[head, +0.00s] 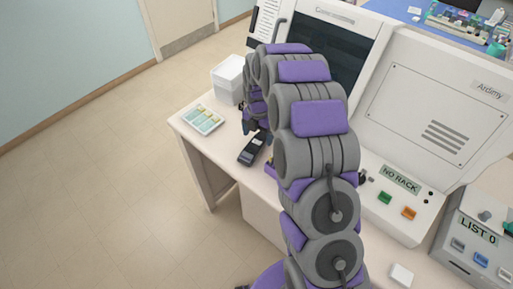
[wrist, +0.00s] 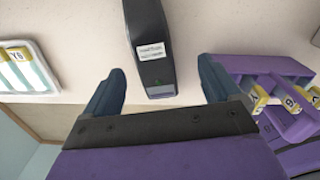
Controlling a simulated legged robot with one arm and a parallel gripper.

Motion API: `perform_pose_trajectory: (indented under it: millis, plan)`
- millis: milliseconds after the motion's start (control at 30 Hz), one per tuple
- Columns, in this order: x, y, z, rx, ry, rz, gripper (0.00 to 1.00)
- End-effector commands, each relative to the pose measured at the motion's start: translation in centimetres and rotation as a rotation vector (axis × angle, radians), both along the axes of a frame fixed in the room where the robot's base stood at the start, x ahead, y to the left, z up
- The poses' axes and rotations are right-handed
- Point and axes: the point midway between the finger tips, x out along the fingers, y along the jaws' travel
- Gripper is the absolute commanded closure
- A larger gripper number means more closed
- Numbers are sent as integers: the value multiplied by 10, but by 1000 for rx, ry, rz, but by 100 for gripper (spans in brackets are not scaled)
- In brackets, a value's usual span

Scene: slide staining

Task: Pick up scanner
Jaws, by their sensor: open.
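The scanner (head: 252,149) is a dark handheld device with a grey end, lying on the white table near its front edge. In the wrist view the scanner (wrist: 149,45) shows at top centre with a white label and a small green light. My gripper (wrist: 155,92) is open, with one dark blue fingertip on each side of the scanner's near end. The fingers look apart from it; their height above the table is hard to judge. In the head view my arm hides part of the gripper.
A tray of slides (head: 203,120) lies left of the scanner, with a white box (head: 228,78) behind it. A purple rack with yellow-labelled pieces (wrist: 275,95) stands close to the right finger in the wrist view. A large white machine (head: 430,110) stands right of my arm.

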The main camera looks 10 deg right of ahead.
Motion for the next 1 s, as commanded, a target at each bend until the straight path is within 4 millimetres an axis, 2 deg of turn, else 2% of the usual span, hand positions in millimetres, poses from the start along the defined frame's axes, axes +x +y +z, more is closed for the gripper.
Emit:
perform_pose_trajectory:
  millis: [233,500,767,1000]
  plan:
    - [1,6,-13,-5,-1,2,10]
    - [2,3,-52,-1,5,-1,10]
    - [3,3,-56,1,-1,0,10]
    - [3,6,-56,-2,-1,1,31]
